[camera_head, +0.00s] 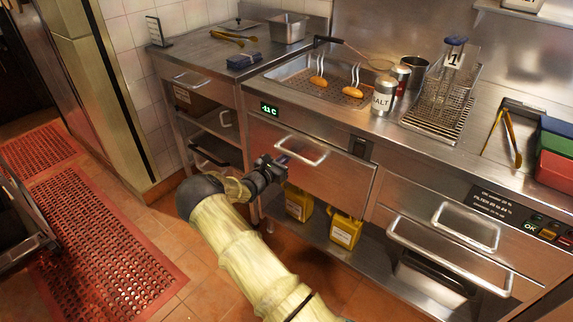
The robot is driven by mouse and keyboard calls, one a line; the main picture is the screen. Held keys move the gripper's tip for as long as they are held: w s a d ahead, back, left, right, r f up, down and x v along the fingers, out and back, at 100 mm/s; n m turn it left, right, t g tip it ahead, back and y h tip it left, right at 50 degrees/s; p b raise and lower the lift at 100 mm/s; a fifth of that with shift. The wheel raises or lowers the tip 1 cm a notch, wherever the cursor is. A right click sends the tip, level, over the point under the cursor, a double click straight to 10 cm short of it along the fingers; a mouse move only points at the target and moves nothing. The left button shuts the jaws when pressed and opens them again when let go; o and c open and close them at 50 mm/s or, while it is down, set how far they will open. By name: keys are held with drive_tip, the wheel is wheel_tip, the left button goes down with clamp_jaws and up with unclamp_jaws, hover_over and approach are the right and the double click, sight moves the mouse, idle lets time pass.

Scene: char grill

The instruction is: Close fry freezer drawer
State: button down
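The fry freezer drawer (335,178) is the steel front under the counter, below a green temperature display (270,109). It has a bar handle (301,151). The front looks near flush with the counter; I cannot tell whether a small gap stands open. My gripper (281,164) is dark and sits at the left part of the drawer front, just left of and below the handle. It looks close to the front, but contact is unclear. Its fingers are small and partly hidden, so their opening cannot be read.
Yellow jugs (344,229) stand on the lower shelf below the drawer. Another steel drawer (455,244) with handles is at the right. A side table (205,65) with shelves stands at the left. Red floor mats (105,240) and open tiled floor lie at the left.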

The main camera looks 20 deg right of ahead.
drive_tip(key=shift+r+x, duration=0.25)
drive_tip(key=shift+x, duration=0.8)
drive_tip(key=shift+d+r, duration=0.1)
drive_tip(key=shift+r, duration=0.05)
drive_tip(key=shift+a+p, duration=0.3)
drive_tip(key=shift+a, duration=0.2)
drive_tip(key=p+v, duration=0.2)
drive_tip(key=v, duration=1.1)
drive_tip(key=shift+s+a+f, duration=0.3)
drive_tip(key=shift+s+f, duration=0.05)
